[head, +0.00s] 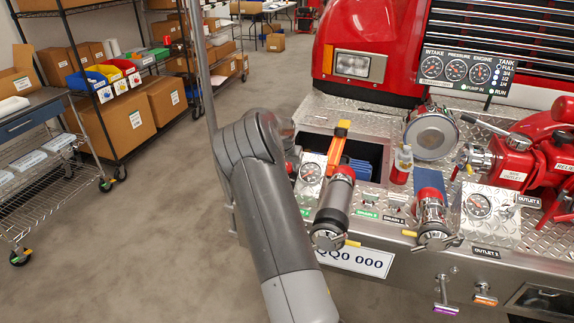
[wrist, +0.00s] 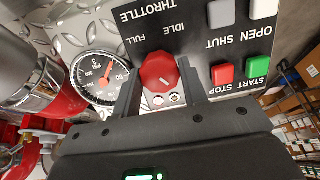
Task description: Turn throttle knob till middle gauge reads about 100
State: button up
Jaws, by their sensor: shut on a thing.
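The red throttle knob (wrist: 158,72) sits on a black panel marked THROTTLE, IDLE and FULL, upside down in the wrist view. My gripper (wrist: 159,80) has one finger on each side of the knob and is shut on it. The white mark on the knob shows near its middle. The middle gauge (head: 456,70), labelled PRESSURE, is on the black panel at the upper right of the head view, between the INTAKE and ENGINE gauges. Its needle is too small to read surely. My arm hides the gripper and knob in the head view.
A round PSI gauge (wrist: 100,76) with a red needle is left of the knob in the wrist view. START and STOP buttons are right of it. Metal outlets (head: 333,209) stand along the red truck's bumper (head: 375,230). Shelves with boxes (head: 122,112) are at the left; the floor between is clear.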

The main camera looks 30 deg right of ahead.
jog(key=m, duration=0.3)
dwell(0.4)
jog(key=o, duration=1)
jog(key=v, duration=1.1)
jog(key=shift+s+d+f, duration=0.1)
jog(key=shift+s, duration=0.1)
